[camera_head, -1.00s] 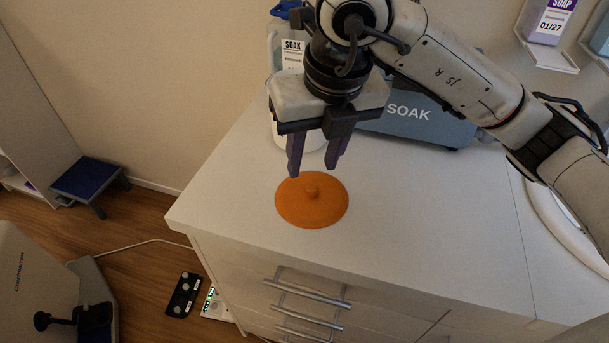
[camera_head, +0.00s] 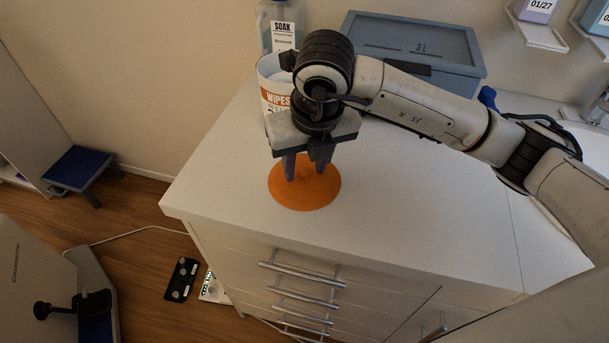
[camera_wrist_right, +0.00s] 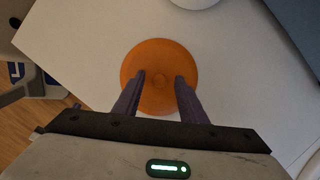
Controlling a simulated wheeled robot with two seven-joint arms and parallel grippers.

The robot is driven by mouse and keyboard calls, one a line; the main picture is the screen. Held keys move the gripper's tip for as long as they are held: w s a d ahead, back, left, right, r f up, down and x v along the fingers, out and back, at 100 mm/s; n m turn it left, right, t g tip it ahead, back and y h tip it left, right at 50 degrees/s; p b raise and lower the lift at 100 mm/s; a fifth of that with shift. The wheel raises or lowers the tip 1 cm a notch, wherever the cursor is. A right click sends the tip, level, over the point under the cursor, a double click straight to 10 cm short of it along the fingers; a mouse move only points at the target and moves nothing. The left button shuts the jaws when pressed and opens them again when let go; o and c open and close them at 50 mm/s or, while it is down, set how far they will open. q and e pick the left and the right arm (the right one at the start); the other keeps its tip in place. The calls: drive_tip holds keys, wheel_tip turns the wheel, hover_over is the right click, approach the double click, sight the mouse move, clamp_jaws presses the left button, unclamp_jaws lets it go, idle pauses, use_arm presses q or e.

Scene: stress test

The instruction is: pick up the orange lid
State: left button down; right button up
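My right gripper (camera_head: 305,176) is directly above the lid, fingers pointing down. I cannot tell whether the fingertips touch the lid. My left gripper is not in view.
A white wipes tub (camera_head: 271,88) stands open just behind my right gripper. A spray or soak bottle (camera_head: 283,37) and a grey-blue bin (camera_head: 420,42) stand at the back. The counter (camera_head: 400,215) right of the lid is clear. Its front edge is close to the lid.

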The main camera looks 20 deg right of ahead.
clamp_jaws()
